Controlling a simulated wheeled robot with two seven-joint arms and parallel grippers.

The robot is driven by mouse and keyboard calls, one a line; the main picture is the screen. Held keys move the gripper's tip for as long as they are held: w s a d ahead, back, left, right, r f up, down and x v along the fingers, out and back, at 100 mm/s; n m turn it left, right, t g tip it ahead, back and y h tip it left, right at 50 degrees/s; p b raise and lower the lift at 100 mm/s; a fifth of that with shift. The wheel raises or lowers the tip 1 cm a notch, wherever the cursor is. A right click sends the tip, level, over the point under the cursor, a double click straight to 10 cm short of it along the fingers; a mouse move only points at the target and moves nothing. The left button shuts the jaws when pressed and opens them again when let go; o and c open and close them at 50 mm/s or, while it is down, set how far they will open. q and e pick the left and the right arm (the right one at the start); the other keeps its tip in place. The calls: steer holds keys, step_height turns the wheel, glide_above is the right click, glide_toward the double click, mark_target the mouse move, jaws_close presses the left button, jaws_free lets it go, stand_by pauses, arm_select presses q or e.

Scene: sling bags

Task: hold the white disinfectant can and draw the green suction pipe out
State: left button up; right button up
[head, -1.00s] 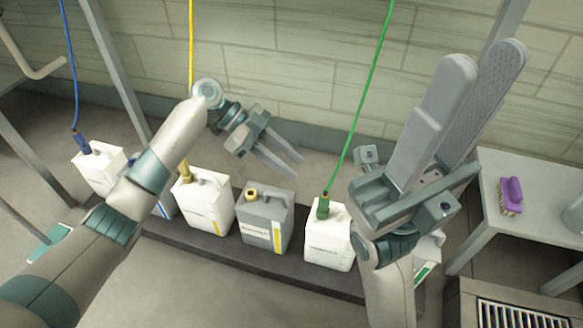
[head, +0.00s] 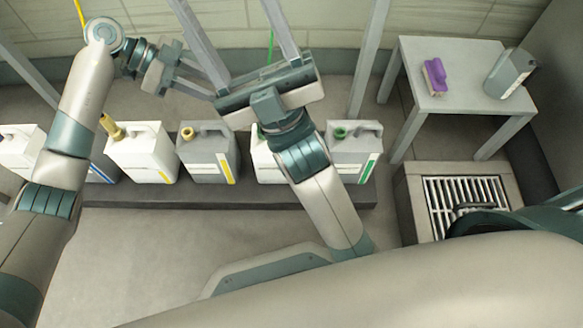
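The white can (head: 264,163) in line with the green pipe is mostly hidden behind my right arm. Only its left edge shows clearly, and its label cannot be read. A short stretch of the green suction pipe (head: 271,46) hangs against the wall, and its lower end is hidden behind my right gripper. My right gripper (head: 236,32) is spread wide and empty above the cans, with its fingertips cut off by the top edge. The pipe shows between its fingers without visible contact. My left gripper (head: 204,82) is open and empty, its fingers close to the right gripper's left finger.
On the low dark plinth (head: 240,197) stand a white can with a yellow pipe fitting (head: 143,155), a grey can (head: 209,158) and a pale can with a green opening (head: 355,150). A table (head: 425,98) with a purple brush (head: 434,77) and a floor grate (head: 465,205) are right.

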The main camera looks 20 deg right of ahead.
steer(key=w+a+f+n+g+h, duration=0.15)
steer(key=w+f+h, duration=0.3)
steer(key=f, duration=0.45)
steer(key=w+f+n+g+h, duration=0.1)
steer(key=w+f+n+h, duration=0.15)
steer(key=f+h, duration=0.45)
steer(key=w+f+n+g+h, duration=0.1)
steer(key=w+f+h, duration=0.25)
steer(key=f, duration=0.75)
steer(key=s+d+f+n+g+h, duration=0.1)
steer(key=s+d+f+n+h, duration=0.3)
steer(key=f, duration=0.5)
steer(key=s+d+f+n+g+h, duration=0.2)
steer(key=s+d+f+n+h, duration=0.2)
steer(key=f, duration=0.6)
steer(key=shift+s+d+f+n+h, duration=0.15)
steer(key=shift+s+d+n+h, duration=0.2)
steer(key=shift+d+n+h, duration=0.5)
steer(key=shift+w, duration=0.2)
steer(key=x, duration=1.7)
steer(key=shift+f, duration=0.2)
